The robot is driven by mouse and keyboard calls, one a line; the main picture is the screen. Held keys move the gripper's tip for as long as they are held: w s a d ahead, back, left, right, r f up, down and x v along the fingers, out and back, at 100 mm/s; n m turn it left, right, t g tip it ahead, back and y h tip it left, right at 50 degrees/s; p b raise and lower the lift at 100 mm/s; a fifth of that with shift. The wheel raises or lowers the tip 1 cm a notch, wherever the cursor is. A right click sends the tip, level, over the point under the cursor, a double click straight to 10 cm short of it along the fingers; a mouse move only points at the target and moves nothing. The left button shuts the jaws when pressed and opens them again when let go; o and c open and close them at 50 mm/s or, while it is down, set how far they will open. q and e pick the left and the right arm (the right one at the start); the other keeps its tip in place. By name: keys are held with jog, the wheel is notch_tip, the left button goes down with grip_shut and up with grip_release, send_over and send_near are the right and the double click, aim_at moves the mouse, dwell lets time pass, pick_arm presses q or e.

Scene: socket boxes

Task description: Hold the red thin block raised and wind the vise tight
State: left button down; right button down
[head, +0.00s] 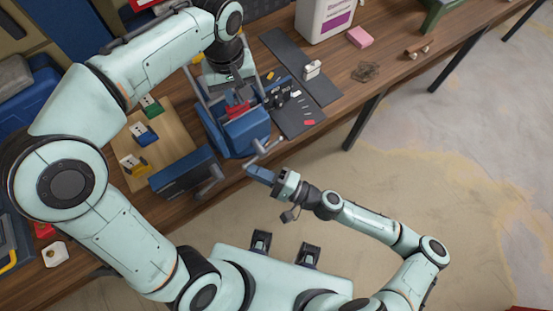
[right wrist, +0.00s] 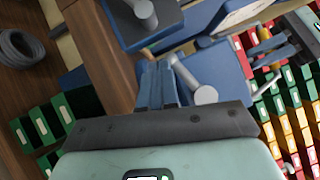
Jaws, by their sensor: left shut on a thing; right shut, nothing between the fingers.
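The red thin block (head: 237,108) is upright at the blue vise (head: 245,132), between its jaws in the head view. My left gripper (head: 236,93) is shut on the block's top from above; the fingers partly hide it. The vise's grey crank handle (head: 266,150) sticks out at its front, towards the table edge. My right gripper (head: 260,173) is shut and empty just below the handle. In the right wrist view, its blue fingers (right wrist: 157,82) lie right beside the grey handle with its round knob (right wrist: 205,95); I cannot tell whether they touch.
A second blue vise-like piece (head: 183,173) stands left of the vise. A wooden board (head: 160,155) with coloured blocks lies behind it. A dark mat (head: 298,85) with small parts lies to the right. A white bottle (head: 325,18) and pink block (head: 360,37) stand further back.

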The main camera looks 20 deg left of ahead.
jog(key=shift+s+a+r+m+y, duration=0.25)
jog(key=shift+r+m+y, duration=0.1)
jog(key=shift+m, duration=0.25)
dwell(0.4)
dwell(0.4)
